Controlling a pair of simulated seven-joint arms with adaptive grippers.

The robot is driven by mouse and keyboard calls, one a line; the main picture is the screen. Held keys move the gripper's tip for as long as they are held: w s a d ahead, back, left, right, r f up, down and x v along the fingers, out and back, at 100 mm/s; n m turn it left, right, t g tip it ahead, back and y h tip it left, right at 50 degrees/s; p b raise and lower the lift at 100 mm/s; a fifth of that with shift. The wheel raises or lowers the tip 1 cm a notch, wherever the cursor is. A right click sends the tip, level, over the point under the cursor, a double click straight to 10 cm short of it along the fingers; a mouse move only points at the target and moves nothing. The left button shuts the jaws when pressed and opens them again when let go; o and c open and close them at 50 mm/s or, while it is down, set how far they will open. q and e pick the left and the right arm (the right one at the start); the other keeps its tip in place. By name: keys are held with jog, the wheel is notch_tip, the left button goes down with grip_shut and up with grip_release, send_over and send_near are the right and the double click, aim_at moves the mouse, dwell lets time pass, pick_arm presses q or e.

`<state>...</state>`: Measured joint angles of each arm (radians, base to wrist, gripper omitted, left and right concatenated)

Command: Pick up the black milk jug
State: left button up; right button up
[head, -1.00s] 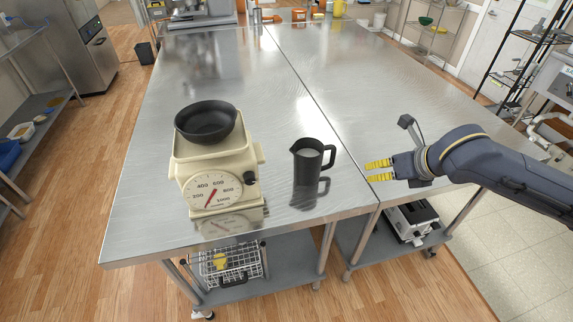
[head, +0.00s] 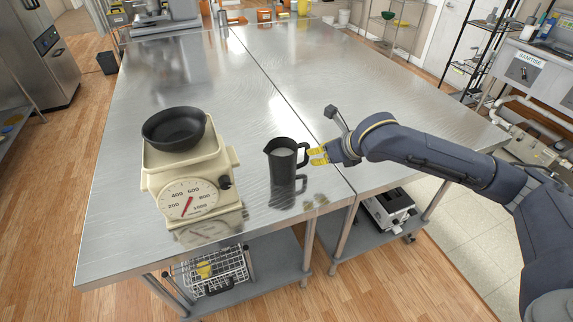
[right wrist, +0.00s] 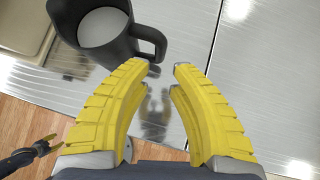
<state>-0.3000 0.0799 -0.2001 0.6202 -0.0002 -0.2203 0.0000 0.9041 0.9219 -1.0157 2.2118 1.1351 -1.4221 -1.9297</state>
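The black milk jug (head: 282,172) stands upright on the steel table, with white milk inside and its handle facing right. My right gripper (head: 316,155) is open at the handle side of the jug. In the right wrist view, the jug (right wrist: 88,48) is at the top left. Its handle (right wrist: 153,42) lies just beyond the yellow fingertips (right wrist: 166,69), nearer the left finger, and nothing is held. My left gripper is outside the head view. A small dark arm end with yellow fingers (right wrist: 48,143) at the lower left of the right wrist view looks like it; its opening is too small to judge.
A cream kitchen scale (head: 190,185) with a black bowl (head: 174,128) on top stands close to the left of the jug. The steel table (head: 240,80) is clear behind the jug. Its front edge is near. A wire basket (head: 212,270) sits on the shelf below.

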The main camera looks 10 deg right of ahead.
aim_at(308, 157)
jog(key=shift+x, duration=3.5)
jog(key=shift+c, duration=0.3)
grip_shut()
